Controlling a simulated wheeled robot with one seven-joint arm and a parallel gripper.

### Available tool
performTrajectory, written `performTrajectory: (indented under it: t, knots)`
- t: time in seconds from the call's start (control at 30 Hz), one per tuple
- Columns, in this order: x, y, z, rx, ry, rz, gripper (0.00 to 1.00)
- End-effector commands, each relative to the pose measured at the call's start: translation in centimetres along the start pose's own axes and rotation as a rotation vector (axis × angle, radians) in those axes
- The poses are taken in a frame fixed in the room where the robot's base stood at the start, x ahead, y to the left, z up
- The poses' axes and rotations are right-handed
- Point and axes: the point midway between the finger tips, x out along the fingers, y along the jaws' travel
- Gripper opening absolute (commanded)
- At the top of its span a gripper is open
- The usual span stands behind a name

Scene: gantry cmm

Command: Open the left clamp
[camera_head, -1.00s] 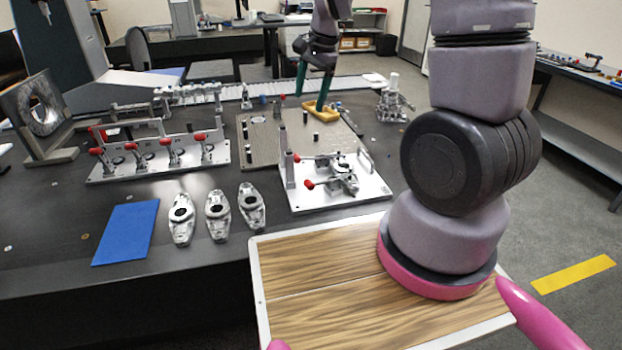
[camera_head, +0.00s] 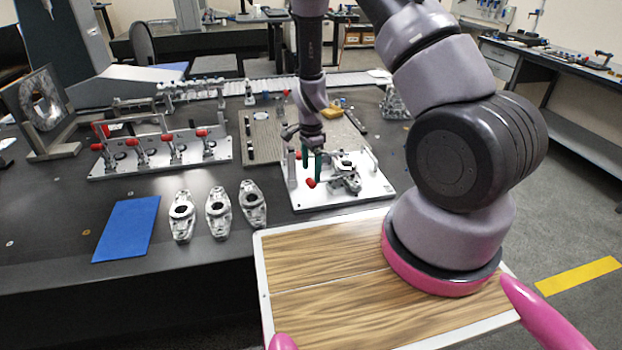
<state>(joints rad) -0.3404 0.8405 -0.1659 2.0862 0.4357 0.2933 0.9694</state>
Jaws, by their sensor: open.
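A bright metal fixture plate (camera_head: 345,196) lies near the front edge of the dark table. It carries a grey metal part (camera_head: 345,176) and small toggle clamps with red handle tips. One red tip, the front clamp handle (camera_head: 311,183), shows just below my fingertips. Another red tip, the rear clamp handle (camera_head: 298,155), shows beside my left finger and is partly hidden.
A longer fixture (camera_head: 160,160) with several red-handled clamps stands at the left. Several loose metal parts (camera_head: 218,214) and a blue mat (camera_head: 127,229) lie at the front. Behind the plate are a grooved board (camera_head: 262,138) and a yellow block (camera_head: 332,111).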

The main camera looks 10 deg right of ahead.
Motion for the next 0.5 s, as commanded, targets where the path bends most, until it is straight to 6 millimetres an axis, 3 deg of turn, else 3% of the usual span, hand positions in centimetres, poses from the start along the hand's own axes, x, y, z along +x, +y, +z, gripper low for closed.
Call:
performTrajectory:
  t: [0.2, 0.5]
  knots:
    - [3.3, 0.0, 0.0, 0.002, -0.001, 0.002, 0.82]
    - [4.2, -0.1, 0.1, 0.000, -0.001, -0.001, 0.82]
